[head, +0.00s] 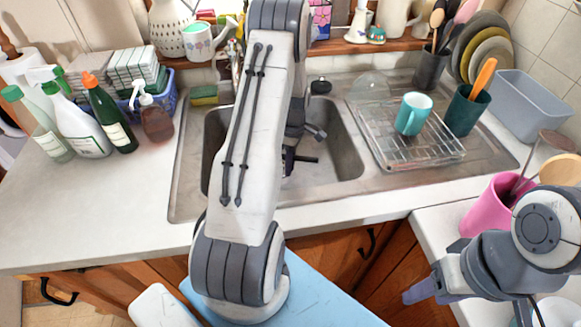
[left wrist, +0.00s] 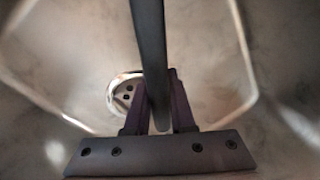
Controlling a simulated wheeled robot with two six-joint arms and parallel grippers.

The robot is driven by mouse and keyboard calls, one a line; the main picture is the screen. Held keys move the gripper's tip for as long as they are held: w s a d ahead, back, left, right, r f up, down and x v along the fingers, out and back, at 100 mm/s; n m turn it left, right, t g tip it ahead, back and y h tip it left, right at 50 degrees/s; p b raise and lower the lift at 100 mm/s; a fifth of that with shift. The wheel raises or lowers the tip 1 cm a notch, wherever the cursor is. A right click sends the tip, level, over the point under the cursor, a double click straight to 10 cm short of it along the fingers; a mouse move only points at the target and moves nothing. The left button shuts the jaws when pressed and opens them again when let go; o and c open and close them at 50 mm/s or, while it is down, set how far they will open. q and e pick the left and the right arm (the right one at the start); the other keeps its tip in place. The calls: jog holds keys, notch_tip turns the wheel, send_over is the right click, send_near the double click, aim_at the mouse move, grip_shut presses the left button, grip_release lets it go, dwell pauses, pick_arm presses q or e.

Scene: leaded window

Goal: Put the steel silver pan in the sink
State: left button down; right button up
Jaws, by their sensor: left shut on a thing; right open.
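The sink (head: 340,150) is a steel basin in the counter, partly hidden behind my left arm. My left gripper (head: 289,163) is down inside the basin. In the left wrist view the left gripper (left wrist: 158,105) is shut on a long dark bar (left wrist: 150,45), which looks like the pan's handle. The bar runs out of the top of that view. The pan's steel body is not distinguishable in either view. The sink's round drain (left wrist: 124,92) shows beyond the fingers. My right gripper (head: 422,290) is open and empty at the lower right, beside the front counter edge.
A wire rack (head: 440,155) with a teal mug (head: 413,113) stands on the drainer right of the sink. Spray bottles (head: 82,125) and a brown soap bottle (head: 155,118) stand left. A pink pot (head: 487,210) is near my right arm. The left counter front is clear.

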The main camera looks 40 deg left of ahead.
pick_arm(q)
jog(key=shift+w+f, duration=0.1)
jog(key=shift+f, duration=0.6)
jog(key=c, duration=0.8)
grip_release()
jog(key=shift+o, duration=0.2)
